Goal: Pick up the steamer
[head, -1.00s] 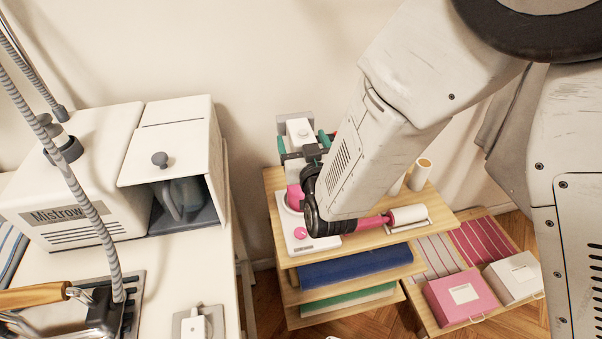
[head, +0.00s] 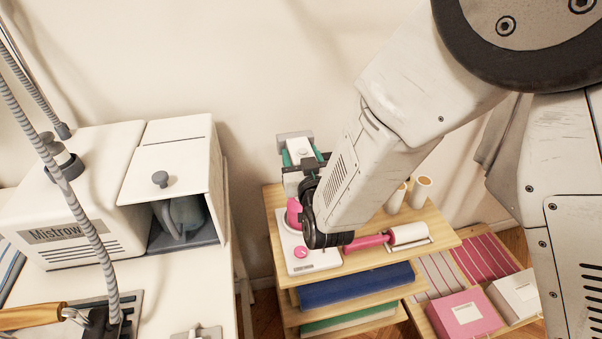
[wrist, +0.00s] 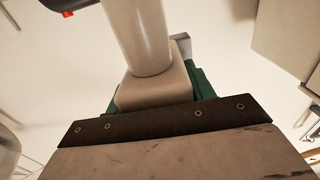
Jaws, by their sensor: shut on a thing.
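The steamer (head: 300,150) appears to be the white upright thing at the back of the shelf unit's top, with a narrow neck and a wider block in the wrist view (wrist: 150,60). My gripper (head: 302,158) reaches it from the front, its green fingers on both sides of the white block. It is shut on the block. The green fingers also show behind the block in the wrist view. My arm and wrist hide part of the shelf top, and I cannot tell whether the steamer's lower part touches the shelf.
A white base with a pink part (head: 300,252) and a pink-handled roller (head: 408,233) lie close to my wrist. Cream spools (head: 421,190) stand to the right on the wooden shelf unit (head: 440,238). A white Mistrow machine (head: 85,205) stands on the left table.

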